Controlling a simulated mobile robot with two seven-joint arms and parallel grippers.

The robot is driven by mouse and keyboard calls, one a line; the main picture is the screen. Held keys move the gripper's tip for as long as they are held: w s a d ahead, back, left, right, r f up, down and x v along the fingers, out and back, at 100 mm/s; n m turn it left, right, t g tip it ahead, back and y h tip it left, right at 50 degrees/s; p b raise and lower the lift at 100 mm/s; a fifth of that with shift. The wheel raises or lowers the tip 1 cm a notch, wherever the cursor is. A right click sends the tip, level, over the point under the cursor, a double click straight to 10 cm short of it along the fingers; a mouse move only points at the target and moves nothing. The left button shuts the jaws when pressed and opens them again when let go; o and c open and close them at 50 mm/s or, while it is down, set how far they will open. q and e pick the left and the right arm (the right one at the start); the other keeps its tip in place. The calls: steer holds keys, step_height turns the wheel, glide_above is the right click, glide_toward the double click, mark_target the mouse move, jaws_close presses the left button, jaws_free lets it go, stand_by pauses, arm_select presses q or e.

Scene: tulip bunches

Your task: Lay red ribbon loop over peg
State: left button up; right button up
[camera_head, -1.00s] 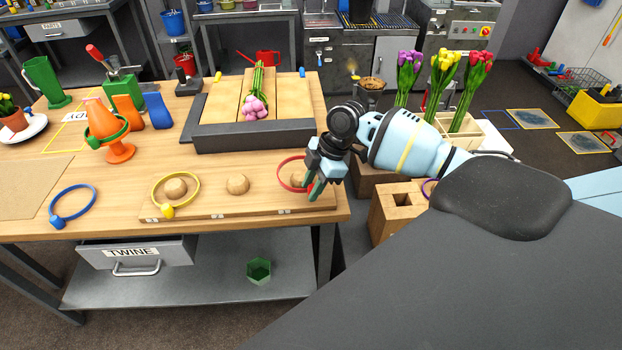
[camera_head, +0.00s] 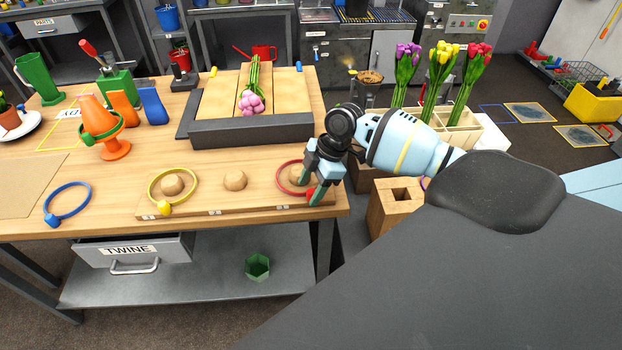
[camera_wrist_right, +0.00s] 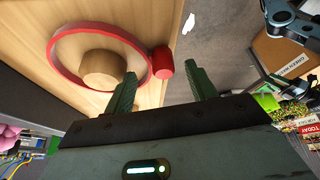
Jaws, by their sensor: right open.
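The red ribbon loop (camera_head: 278,180) lies around the right-hand wooden peg (camera_head: 298,174) on the peg board (camera_head: 240,210). In the right wrist view the red loop (camera_wrist_right: 62,72) encircles the round peg (camera_wrist_right: 100,69), which stands inside it off centre. My right gripper (camera_head: 311,190) is open at the board's right end. Its two green fingers (camera_wrist_right: 163,80) stand apart on either side of the loop's red tab (camera_wrist_right: 162,62), with gaps visible. The gripper partly hides the loop's right side in the head view. My left gripper is not in view.
A yellow loop (camera_head: 152,187) lies around the left peg, and the middle peg (camera_head: 234,180) is bare. A blue loop (camera_head: 67,216) lies on the table to the left. A dark-edged tray (camera_head: 250,130) with pink tulips (camera_head: 251,102) stands behind the board.

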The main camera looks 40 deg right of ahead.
steer(key=v, duration=0.7)
steer(key=shift+r, duration=0.4)
steer(key=shift+s+d+f, duration=0.1)
steer(key=shift+s, duration=0.05)
stand_by(0.7)
